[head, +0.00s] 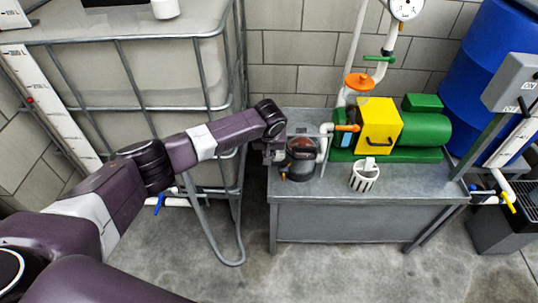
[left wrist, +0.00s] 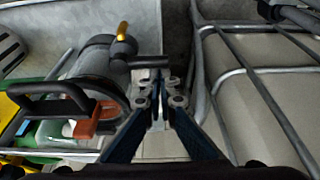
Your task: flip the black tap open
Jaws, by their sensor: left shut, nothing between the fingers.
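A strainer pot (head: 302,162) with a clear lid stands at the left end of the grey bench. My left gripper (head: 279,150) is beside the pot's left side. In its wrist view the left fingers (left wrist: 158,95) are together and empty, close to the tap's end; contact is unclear. My right gripper is out of view.
A yellow and green pump (head: 380,125) and a white basket (head: 364,178) sit on the grey bench (head: 345,217), right of the pot. A caged tank (head: 180,75) stands left of the bench. The floor in front is clear.

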